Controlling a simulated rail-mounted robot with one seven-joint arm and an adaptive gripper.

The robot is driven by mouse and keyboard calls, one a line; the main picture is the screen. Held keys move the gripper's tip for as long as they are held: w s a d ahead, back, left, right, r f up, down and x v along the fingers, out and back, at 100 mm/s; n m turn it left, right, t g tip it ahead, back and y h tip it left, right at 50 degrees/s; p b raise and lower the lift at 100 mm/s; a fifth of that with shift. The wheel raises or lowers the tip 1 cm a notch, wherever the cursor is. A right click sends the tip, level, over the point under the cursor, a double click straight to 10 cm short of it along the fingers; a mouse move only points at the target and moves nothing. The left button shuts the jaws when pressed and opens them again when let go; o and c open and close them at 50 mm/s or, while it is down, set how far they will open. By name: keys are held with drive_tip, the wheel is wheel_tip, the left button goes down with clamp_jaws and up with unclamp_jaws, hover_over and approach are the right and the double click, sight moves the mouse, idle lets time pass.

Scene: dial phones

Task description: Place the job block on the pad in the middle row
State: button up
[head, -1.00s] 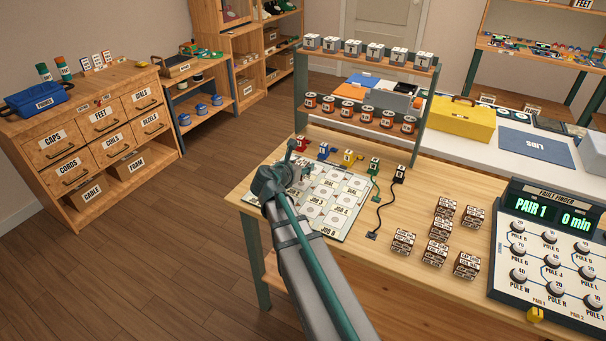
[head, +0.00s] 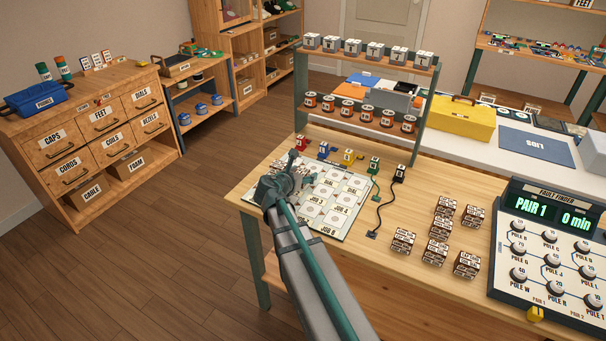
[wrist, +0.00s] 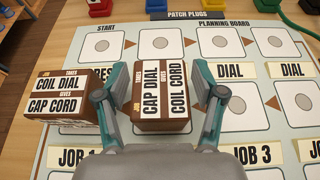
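The job block (wrist: 162,95), brown with white labels reading CAP DIAL and COIL CORD, stands upright on the planning board in the row of JOB pads, between the JOB 1 label (wrist: 78,157) and JOB 3 label (wrist: 250,155). The pad under it is hidden. My gripper (wrist: 160,78) has one finger on each side of this block, with what looks like a narrow gap at both sides. In the head view my gripper (head: 290,180) is low over the board (head: 352,212) and covers its left part. A second block, COIL DIAL and CAP CORD (wrist: 62,100), stands just left of the left finger.
Patch plugs (head: 348,157) line the board's far edge, with cords to its right. Several more brown blocks (head: 438,250) stand right of the board. A two-shelf rack (head: 365,85) rises behind. The fault finder panel (head: 545,255) is at far right.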

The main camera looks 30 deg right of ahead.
drive_tip(key=shift+r, duration=0.25)
drive_tip(key=v, duration=1.2)
drive_tip(key=shift+f+b, duration=0.1)
drive_tip(key=shift+b, duration=0.25)
